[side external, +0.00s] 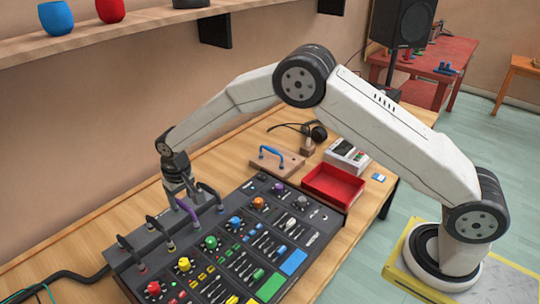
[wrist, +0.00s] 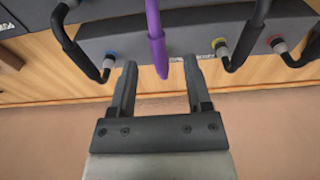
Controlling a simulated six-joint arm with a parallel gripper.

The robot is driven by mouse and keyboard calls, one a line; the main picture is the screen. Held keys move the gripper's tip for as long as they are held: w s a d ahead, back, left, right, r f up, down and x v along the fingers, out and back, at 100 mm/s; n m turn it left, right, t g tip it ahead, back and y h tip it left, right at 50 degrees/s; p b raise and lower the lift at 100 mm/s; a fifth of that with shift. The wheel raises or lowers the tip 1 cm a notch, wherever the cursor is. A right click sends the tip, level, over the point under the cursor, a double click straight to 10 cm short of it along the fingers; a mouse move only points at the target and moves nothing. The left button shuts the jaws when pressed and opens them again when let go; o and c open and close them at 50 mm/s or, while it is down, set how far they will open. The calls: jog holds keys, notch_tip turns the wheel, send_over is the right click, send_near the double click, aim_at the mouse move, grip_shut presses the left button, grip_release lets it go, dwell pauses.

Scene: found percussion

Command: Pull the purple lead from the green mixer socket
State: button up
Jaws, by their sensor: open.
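The purple lead (wrist: 157,42) runs down the middle of the wrist view, and its plug end is on the mixer's back strip (wrist: 195,66). My gripper (wrist: 160,64) is open, with one finger on each side of the purple plug and a visible gap on both sides. Any green ring at the plug's foot is hidden. In the side view my gripper (side external: 181,200) is low over the back strip of the mixer (side external: 222,262), and the purple lead (side external: 187,208) shows just beside the fingers.
Black leads stand close on both sides, one at a blue-ringed socket (wrist: 110,57) and others at yellow-ringed (wrist: 219,44) and red-ringed (wrist: 276,42) sockets. A red tray (side external: 333,186) and a wooden board with a blue handle (side external: 276,161) lie beyond the mixer.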

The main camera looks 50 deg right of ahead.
aim_at(182, 203)
jog(key=shift+w+f, duration=0.2)
jog(key=shift+f, duration=1.2)
jog(key=shift+w+f, duration=0.15)
jog(key=shift+f, duration=1.2)
grip_shut()
jog(key=shift+r, duration=1.25)
jog(key=shift+r, duration=1.4)
